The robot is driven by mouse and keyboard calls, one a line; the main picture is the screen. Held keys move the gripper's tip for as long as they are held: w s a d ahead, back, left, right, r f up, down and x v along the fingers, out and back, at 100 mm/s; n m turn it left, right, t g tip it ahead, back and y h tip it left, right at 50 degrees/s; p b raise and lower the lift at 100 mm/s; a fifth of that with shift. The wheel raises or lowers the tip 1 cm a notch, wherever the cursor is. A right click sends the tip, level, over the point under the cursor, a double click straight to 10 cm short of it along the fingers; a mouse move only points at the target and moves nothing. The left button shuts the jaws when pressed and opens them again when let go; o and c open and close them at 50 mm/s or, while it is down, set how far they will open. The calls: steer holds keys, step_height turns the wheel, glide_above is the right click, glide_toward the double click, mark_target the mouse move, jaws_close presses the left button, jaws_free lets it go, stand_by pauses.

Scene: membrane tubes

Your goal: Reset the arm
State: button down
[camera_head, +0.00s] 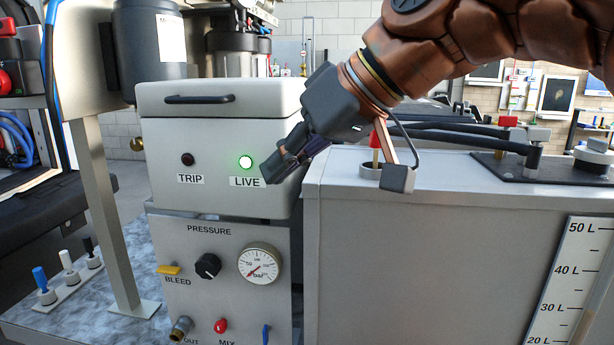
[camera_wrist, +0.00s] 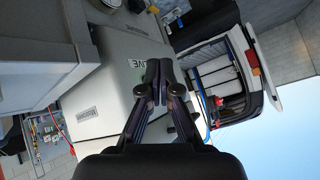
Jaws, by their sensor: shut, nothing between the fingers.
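My copper-coloured arm comes in from the upper right in the head view. My gripper (camera_head: 275,172) hangs in front of the right edge of the white control box (camera_head: 215,130), just right of the lit green LIVE lamp (camera_head: 246,162). In the wrist view my gripper (camera_wrist: 159,72) is shut, with its fingertips together and nothing between them. Behind the fingers, the wrist view shows the pale box (camera_wrist: 110,88) turned sideways. I cannot tell from these views whether the fingers touch the box.
Below the box are a pressure gauge (camera_head: 260,263), a black knob (camera_head: 208,266) and a yellow BLEED lever (camera_head: 169,270). A grey tank (camera_head: 420,260) with a litre scale (camera_head: 570,285) stands at right. A metal post (camera_head: 108,210) stands at left. Black hoses (camera_head: 450,137) lie behind my wrist.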

steer(key=s+d+f+m+g+h, duration=0.1)
steer(key=d+f+m+h, duration=0.15)
steer(key=f, duration=0.55)
steer(key=s+d+f+m+g+h, duration=0.15)
steer(key=d+f, duration=0.25)
steer(key=f, duration=0.4)
steer(key=s+d+f+m+h, duration=0.1)
steer(key=s+d+f, duration=0.15)
steer(key=f, duration=0.55)
steer(key=s+d+f+m+g+h, duration=0.3)
steer(key=s+d+f+g+h, duration=0.1)
steer(key=s+d+f, duration=0.95)
step_height(320, 180, down, 14)
steer(key=w+a+r+b, duration=0.1)
steer(key=b, duration=0.9)
step_height(320, 180, up, 24)
steer(key=s+t+p, duration=0.1)
steer(key=p, duration=2.2)
steer(key=shift+a+m, duration=0.2)
steer(key=shift+m, duration=0.1)
